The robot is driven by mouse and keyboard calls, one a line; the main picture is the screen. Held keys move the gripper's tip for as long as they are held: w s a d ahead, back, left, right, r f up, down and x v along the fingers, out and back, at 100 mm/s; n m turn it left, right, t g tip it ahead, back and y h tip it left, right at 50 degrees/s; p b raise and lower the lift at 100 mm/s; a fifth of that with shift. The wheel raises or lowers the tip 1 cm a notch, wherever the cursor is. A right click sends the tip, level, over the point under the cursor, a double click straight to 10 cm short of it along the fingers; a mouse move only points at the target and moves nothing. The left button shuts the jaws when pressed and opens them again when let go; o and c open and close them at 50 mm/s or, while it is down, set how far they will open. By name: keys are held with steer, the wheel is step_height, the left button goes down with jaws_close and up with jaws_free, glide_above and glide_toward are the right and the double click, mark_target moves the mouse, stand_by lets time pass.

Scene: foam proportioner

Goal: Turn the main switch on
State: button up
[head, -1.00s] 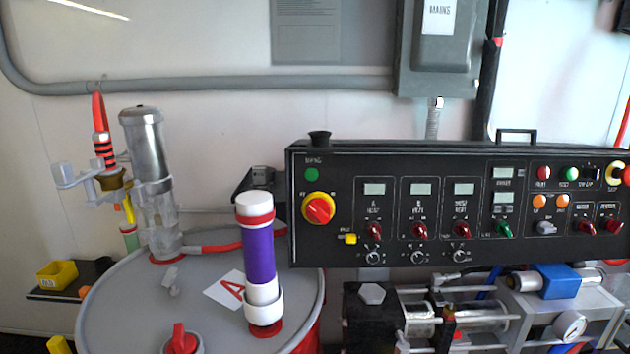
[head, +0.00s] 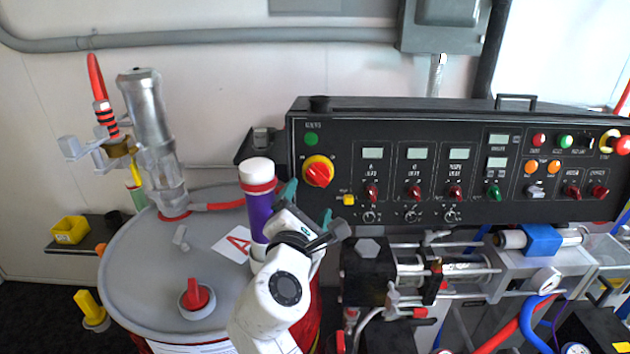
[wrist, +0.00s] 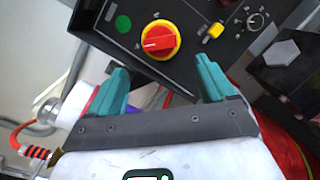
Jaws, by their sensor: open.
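The main switch (head: 318,171) is a red rotary knob on a yellow round plate, at the left end of the black control panel (head: 400,211). A green round light (head: 311,139) sits above it. The wrist view shows the switch (wrist: 160,40) ahead of my gripper, beyond the fingertips. My gripper (head: 307,202) has teal fingers and is just below the switch in the head view.
A purple and white cylinder (head: 258,206) stands on the grey drum (head: 150,270), close left of my gripper. Several small knobs and displays lie along the panel to the right. A small yellow switch (head: 349,199) is right of my gripper.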

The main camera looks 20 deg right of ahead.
mark_target(316, 179)
steer(key=p+x, duration=0.1)
steer(key=x, duration=0.7)
steer(key=shift+d, duration=0.1)
steer(key=shift+c, duration=0.4)
steer(key=c, duration=1)
